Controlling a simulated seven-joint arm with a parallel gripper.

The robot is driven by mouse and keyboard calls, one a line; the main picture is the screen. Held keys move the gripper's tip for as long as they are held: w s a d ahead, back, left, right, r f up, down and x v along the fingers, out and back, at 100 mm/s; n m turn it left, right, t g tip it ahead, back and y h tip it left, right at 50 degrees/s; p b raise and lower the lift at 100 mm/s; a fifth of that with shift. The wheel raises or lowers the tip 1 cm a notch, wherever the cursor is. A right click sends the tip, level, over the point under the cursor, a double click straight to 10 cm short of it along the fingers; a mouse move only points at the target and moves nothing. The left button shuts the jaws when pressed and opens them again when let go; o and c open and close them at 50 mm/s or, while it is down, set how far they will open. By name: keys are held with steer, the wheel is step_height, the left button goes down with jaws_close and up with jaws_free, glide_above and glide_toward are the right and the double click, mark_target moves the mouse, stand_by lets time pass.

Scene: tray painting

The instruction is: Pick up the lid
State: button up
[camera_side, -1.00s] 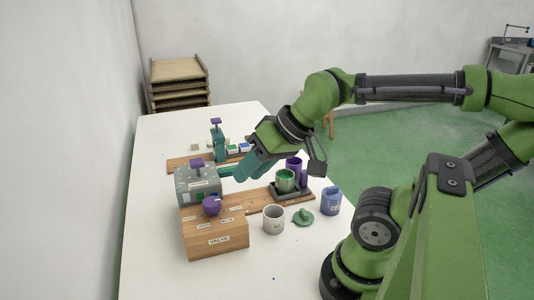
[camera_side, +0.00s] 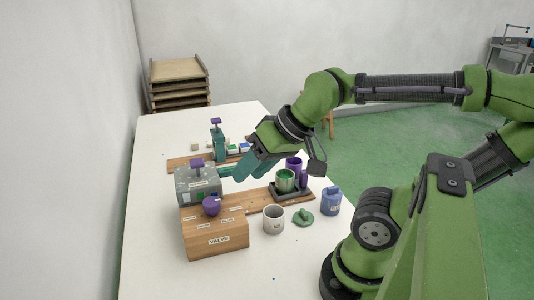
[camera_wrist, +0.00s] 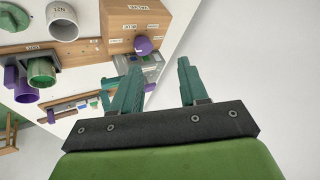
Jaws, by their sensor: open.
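The lid (camera_side: 303,218) is a round green disc with a knob on top. It lies on the white table between a pale grey cup and a blue can. A green disc at the upper left edge of the wrist view (camera_wrist: 12,16) appears to be the lid, partly cut off. My gripper (camera_side: 241,174) is open, with teal fingers and nothing between them. It is above the table, behind and to the left of the lid in the side view, apart from it. The fingers (camera_wrist: 160,68) also show in the wrist view.
The grey cup (camera_side: 273,220) and blue can (camera_side: 331,201) flank the lid. A wooden valve box (camera_side: 216,238) with a purple knob and a grey box (camera_side: 197,186) stand left. A green cup (camera_side: 285,180) sits on a dark holder behind. The front table area is clear.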

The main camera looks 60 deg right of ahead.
steer(key=d+f+m+g+h, duration=0.2)
steer(key=d+f+m+g, duration=0.15)
steer(key=d, duration=0.65)
steer(key=m+g, duration=0.1)
steer(key=g, duration=0.3)
glide_above(304, 212)
step_height(304, 212, down, 4)
steer(key=r, duration=0.1)
steer(key=f, duration=1.1)
steer(key=shift+a+f, duration=0.15)
steer(key=shift+a, duration=0.15)
steer(key=shift+d+f, duration=0.2)
steer(key=shift+f, duration=1.1)
steer(key=shift+d+f, duration=0.2)
steer(key=shift+f, duration=1.1)
jaws_close()
